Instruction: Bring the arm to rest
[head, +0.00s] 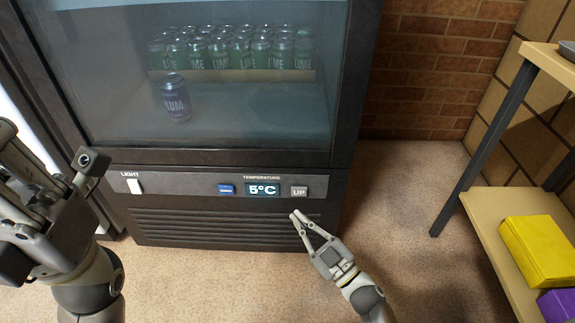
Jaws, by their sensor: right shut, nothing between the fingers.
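My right gripper (297,216) is shut and empty, in front of the lower vent of a dark drinks cooler. Its fingertips are just below the grey UP button (299,191); I cannot tell whether they touch the cooler. The temperature display (262,189) reads 5°C, with a blue button (226,189) to its left. My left gripper (95,160) is large and close at the left edge, partly cut off by the frame. Whether its fingers are open or shut is unclear.
The cooler (230,157) has a glass front with several green LIME cans (220,60) and one purple can (175,97) behind it. A white LIGHT switch (134,186) is on its panel. At right, a shelf (490,215) holds a yellow box (540,250) and purple box (558,305). Floor between is clear.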

